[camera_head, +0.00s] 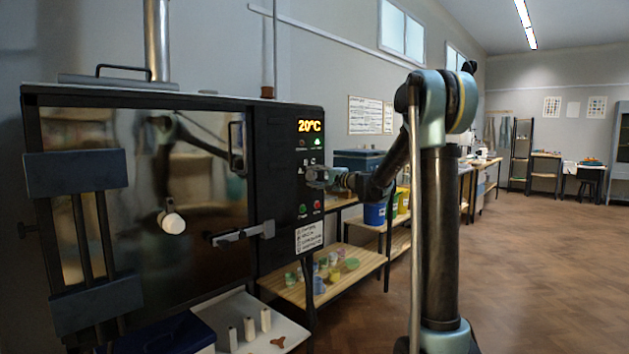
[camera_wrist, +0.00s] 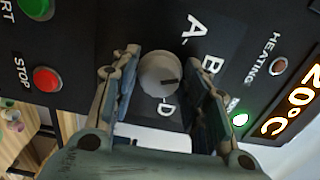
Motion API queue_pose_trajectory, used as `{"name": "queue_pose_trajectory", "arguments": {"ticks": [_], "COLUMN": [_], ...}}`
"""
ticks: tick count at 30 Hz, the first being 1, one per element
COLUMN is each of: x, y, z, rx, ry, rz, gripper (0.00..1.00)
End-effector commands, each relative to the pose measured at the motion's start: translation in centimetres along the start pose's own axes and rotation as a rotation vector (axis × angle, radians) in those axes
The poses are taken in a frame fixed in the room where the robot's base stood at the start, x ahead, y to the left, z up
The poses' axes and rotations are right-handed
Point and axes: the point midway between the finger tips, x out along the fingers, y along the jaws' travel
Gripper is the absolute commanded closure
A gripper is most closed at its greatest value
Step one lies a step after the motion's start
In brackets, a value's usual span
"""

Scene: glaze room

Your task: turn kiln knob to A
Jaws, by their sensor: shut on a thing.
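The kiln knob (camera_wrist: 159,74) is a pale round dial on the dark control panel, seen in the wrist view. Its dark pointer mark points to the right of the picture, between the letters B and D, where a finger covers the panel. The letter A (camera_wrist: 190,28) is at the upper right of the knob. My gripper (camera_wrist: 160,62) has one finger on each side of the knob and is shut on it. In the head view my gripper (camera_head: 322,176) is at the panel's right side and hides the knob.
The kiln (camera_head: 273,160) has a display reading 20°C (camera_head: 310,126). A green START button (camera_wrist: 36,7) and a red STOP button (camera_wrist: 47,79) are left of the fingers. A green lamp (camera_wrist: 239,119) is lit. A shelf (camera_head: 345,277) with jars is below.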

Motion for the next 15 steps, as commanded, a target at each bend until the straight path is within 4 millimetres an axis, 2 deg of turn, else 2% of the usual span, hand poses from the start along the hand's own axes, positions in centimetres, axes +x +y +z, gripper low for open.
{"name": "queue_pose_trajectory", "arguments": {"ticks": [15], "x": [0.12], "y": [0.33], "z": [0.02], "rx": [-0.476], "ry": [-0.002], "rz": [0.002], "gripper": [0.85]}}
